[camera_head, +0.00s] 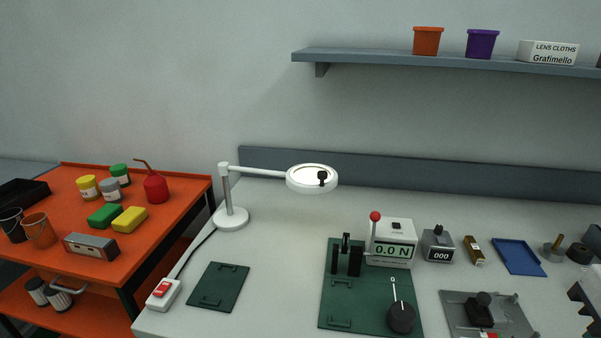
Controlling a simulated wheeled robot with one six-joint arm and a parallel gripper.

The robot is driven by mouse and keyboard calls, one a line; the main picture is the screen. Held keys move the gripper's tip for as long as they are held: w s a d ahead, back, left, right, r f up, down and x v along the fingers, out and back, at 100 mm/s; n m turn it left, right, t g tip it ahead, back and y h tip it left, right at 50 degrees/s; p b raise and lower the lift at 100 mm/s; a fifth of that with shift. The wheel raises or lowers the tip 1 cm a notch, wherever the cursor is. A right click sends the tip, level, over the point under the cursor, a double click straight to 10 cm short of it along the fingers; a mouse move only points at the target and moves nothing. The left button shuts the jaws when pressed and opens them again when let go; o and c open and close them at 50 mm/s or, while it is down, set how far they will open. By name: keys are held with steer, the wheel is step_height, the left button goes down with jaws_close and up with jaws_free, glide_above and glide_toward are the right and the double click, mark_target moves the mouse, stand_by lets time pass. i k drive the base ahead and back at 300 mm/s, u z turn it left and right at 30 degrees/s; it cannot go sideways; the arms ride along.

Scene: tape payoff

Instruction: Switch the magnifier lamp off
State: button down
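The white magnifier lamp (311,179) stands at the back left of the pale bench on a round base (231,218) with an upright post and a horizontal arm. Its ring head looks bright, but I cannot tell for sure whether it is lit. A small dark part shows at the ring. A cord runs from the base down to a white switch box (163,294) with a red rocker (161,289) at the bench's front left corner. Which way the rocker is tipped is too small to tell. My gripper is not in view.
Dark green mats (219,287) lie near the switch box and mid-bench. A force gauge (392,243) with a red-knobbed lever, a counter (438,245) and a blue tray (519,257) stand to the right. An orange cart (75,185) with cans and sponges stands left of the bench.

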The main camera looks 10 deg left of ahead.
mark_target(164, 285)
steer(key=u, duration=1.35)
steer(key=k, duration=1.3)
steer(key=u, duration=0.55)
steer(key=i, duration=1.85)
steer(key=z, duration=0.65)
